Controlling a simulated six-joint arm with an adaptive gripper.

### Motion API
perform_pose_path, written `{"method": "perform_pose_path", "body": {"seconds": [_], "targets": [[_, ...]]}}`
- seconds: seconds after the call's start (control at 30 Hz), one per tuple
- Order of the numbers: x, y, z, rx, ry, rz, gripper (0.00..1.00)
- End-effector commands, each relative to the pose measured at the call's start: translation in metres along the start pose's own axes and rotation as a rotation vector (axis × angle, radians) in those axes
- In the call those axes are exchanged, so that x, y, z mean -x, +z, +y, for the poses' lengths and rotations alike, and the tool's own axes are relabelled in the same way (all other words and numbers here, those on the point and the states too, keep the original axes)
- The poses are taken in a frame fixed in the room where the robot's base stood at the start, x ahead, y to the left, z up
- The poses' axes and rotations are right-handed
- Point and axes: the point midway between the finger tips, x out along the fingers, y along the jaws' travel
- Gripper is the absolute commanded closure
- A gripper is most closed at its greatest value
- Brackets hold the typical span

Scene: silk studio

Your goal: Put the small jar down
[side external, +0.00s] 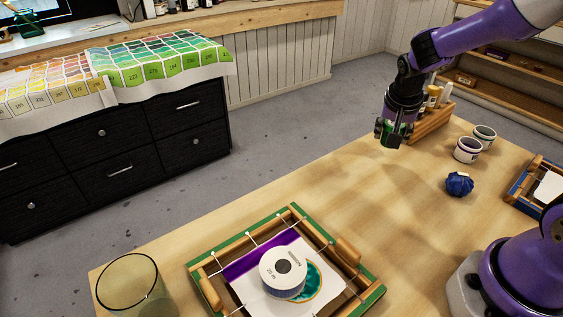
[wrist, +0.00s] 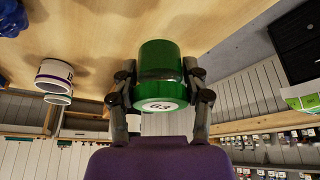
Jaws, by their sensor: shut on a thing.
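The small jar (wrist: 161,72) is green with a white round label. My gripper (wrist: 160,85) is shut on it, one finger on each side, in the wrist view. In the side view the jar (side external: 391,137) hangs below my gripper (side external: 393,130), above the far part of the wooden table (side external: 330,190). It appears to be clear of the tabletop; the exact gap is hard to tell.
Two white cups (side external: 467,150) (side external: 484,137) and a wooden rack (side external: 430,122) with bottles stand near the jar. A blue crumpled ball (side external: 459,184) lies nearer. The table's middle is clear.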

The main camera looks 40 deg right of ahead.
Motion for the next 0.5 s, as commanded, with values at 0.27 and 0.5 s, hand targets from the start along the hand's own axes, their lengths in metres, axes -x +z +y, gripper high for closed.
{"method": "perform_pose_path", "body": {"seconds": [0.27, 0.5], "targets": [[-0.028, -0.002, 0.006, 0.004, 0.0, -0.002, 0.89], [-0.051, 0.007, 0.006, 0.003, -0.003, 0.0, 0.89]]}}
